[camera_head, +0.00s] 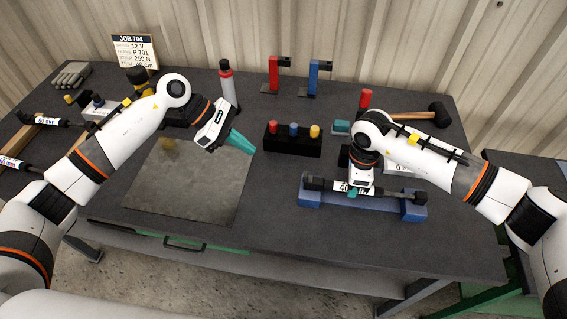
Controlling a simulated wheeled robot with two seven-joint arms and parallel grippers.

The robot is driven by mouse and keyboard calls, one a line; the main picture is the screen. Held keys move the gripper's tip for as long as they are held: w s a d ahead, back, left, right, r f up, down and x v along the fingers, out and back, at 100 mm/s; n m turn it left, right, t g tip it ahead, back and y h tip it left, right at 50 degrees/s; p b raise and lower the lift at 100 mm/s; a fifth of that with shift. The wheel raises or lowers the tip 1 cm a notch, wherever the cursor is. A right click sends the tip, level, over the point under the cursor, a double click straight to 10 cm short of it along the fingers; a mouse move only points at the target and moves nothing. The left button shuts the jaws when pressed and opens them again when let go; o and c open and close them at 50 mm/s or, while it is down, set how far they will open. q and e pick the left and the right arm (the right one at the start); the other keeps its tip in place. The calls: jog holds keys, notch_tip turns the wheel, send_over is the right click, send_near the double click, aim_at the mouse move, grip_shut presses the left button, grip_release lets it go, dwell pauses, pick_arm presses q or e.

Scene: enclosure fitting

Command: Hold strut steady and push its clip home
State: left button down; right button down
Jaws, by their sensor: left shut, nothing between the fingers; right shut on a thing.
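The strut (385,192) is a dark bar with a white label, partly reading "40". It lies across a blue cradle (310,199) at the right front of the bench, in the head view. My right gripper (353,191) comes down from above and is shut on the strut near its label; the gripper hides part of the bar and label. My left gripper (243,144) is shut and empty, its teal fingers above the far right part of the grey mat, well left of the strut. I cannot make out the clip clearly at either strut end.
A black block with red, blue and yellow pegs (293,139) stands between my arms. Behind are a bottle (227,87), a red stand (273,74), a blue stand (313,77) and a hammer (438,114). Other labelled struts (40,121) lie left. The grey mat (190,185) is mostly clear.

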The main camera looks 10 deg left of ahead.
aim_at(305, 174)
pick_arm(q)
jog(key=d+r+x, duration=0.2)
jog(key=x, duration=1)
jog(key=shift+d+f, duration=0.25)
jog(key=shift+s+d, duration=0.1)
jog(key=shift+d, duration=1.2)
pick_arm(e)
jog(key=shift+a, duration=0.1)
